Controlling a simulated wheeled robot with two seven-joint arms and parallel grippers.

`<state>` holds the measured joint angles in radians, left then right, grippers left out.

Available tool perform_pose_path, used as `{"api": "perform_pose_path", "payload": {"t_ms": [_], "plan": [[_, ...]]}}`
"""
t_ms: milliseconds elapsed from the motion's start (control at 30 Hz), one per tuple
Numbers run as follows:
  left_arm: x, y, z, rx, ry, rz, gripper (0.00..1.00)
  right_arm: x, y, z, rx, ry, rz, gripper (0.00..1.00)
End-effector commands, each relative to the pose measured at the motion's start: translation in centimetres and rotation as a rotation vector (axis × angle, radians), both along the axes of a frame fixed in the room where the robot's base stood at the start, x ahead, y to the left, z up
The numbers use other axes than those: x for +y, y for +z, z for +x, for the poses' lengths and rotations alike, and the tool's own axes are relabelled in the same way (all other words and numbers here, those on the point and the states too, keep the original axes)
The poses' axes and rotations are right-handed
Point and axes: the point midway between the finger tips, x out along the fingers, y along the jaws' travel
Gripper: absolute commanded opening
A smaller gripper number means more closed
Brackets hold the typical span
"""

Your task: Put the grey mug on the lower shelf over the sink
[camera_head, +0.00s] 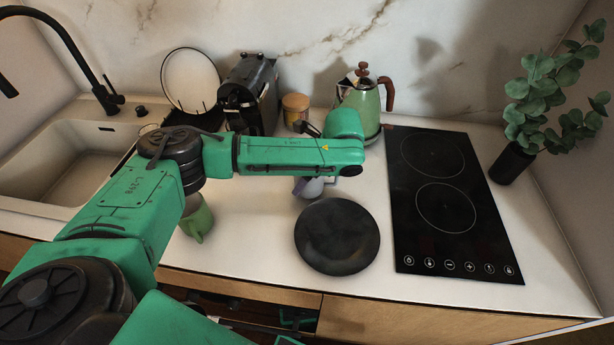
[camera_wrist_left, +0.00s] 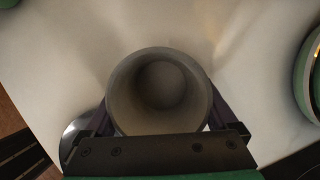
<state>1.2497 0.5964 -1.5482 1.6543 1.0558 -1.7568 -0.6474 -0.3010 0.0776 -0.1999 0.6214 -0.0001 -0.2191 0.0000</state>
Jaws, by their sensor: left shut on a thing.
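The grey mug (camera_wrist_left: 160,85) fills the middle of the left wrist view, seen from above into its open mouth. My left gripper (camera_wrist_left: 162,112) is shut on it, with a purple finger against each side. In the head view the mug (camera_head: 313,189) shows only partly below my left forearm, just above and left of the black plate. From these views I cannot tell whether its base touches the counter. The sink (camera_head: 45,160) is at the far left under a black faucet. The shelf over the sink is out of view. My right gripper is not in view.
A green mug (camera_head: 197,218) stands left of the black plate (camera_head: 337,250). A coffee machine (camera_head: 250,88), a lidded jar (camera_head: 295,108) and a green kettle (camera_head: 361,100) line the wall. The hob (camera_head: 450,200) and a plant (camera_head: 535,110) are at the right.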

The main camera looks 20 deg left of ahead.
Motion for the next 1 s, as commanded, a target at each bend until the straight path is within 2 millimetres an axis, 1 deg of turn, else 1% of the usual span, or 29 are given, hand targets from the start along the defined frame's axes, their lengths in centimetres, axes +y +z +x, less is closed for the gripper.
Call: {"api": "perform_pose_path", "payload": {"t_ms": [67, 333, 367, 400, 600, 733, 867, 1000], "plan": [[0.0, -0.5, 0.1, -0.003, -0.001, 0.001, 0.13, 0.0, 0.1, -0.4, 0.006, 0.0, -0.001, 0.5], [0.0, -0.7, 0.1, -0.003, -0.001, 0.001, 0.13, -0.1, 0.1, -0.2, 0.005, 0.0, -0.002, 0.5], [0.0, -0.8, 0.0, -0.002, -0.001, 0.0, 0.95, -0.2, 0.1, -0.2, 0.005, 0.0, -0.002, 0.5], [0.0, -0.8, 0.0, -0.002, -0.001, 0.0, 1.0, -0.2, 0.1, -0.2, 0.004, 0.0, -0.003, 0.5], [0.0, -0.8, 0.0, -0.002, -0.001, 0.0, 1.0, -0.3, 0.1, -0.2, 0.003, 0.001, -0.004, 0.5], [-0.2, -0.3, 0.0, -0.003, -0.001, -0.001, 1.0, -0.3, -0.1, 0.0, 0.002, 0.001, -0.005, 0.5], [-1.0, 1.4, 0.0, -0.005, -0.003, -0.003, 1.0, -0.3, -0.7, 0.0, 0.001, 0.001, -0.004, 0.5], [-2.0, 4.0, -0.2, -0.005, -0.002, -0.003, 1.0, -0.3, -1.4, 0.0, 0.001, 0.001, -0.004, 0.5]]}}
